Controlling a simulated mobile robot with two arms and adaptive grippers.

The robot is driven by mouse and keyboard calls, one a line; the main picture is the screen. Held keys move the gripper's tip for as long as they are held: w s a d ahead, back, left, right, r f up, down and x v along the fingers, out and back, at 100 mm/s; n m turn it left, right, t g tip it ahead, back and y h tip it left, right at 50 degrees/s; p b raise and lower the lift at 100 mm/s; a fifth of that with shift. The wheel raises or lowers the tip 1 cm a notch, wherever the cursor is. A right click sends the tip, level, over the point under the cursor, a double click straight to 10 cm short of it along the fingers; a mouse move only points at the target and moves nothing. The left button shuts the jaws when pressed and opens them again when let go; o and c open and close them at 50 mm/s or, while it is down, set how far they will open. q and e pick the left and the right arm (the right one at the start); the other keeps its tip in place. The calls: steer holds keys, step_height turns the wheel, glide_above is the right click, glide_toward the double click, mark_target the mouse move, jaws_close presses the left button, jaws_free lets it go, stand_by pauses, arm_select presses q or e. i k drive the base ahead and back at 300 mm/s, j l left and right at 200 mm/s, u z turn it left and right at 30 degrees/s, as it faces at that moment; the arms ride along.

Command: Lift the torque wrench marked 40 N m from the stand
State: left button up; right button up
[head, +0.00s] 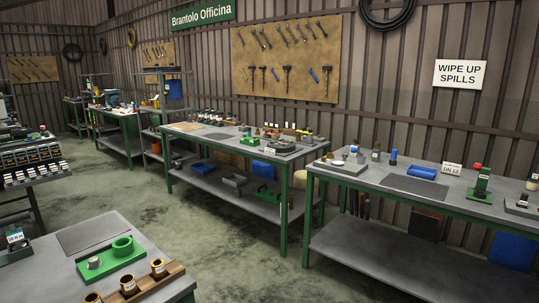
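I cannot make out any torque wrench marked 40 N m, nor its stand, in the head view. Several spanners and other hand tools hang on the brown pegboard (270,60) on the back wall, but no 40 N m marking can be read there. A green upright device (483,183) with a red top stands on the right bench; what it is cannot be told. A small dark green holder (17,240) with a white label sits at the left edge, its label too small to read. Neither of my grippers is in view.
The near bench (85,238) holds a green tray (112,262) and a wooden rack (150,283) of cups. The middle bench (215,142) and right bench (400,186) carry small parts, a blue tray (422,172) and a "DN 12" sign (452,168). Open floor (225,235) lies between benches.

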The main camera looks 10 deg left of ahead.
mark_target(213, 117)
steer(key=i+z, duration=0.15)
steer(key=i, duration=0.35)
steer(key=i+l, duration=0.1)
steer(key=i, duration=0.75)
steer(key=i+l+z, duration=0.15)
steer(key=i, duration=0.65)
steer(key=i+j+u, duration=0.25)
steer(key=u, duration=0.25)
steer(key=i+u, duration=0.95)
steer(key=i+l+u, duration=0.2)
steer(key=u, duration=0.25)
steer(key=i+u, duration=0.45)
steer(key=i, duration=1.6)
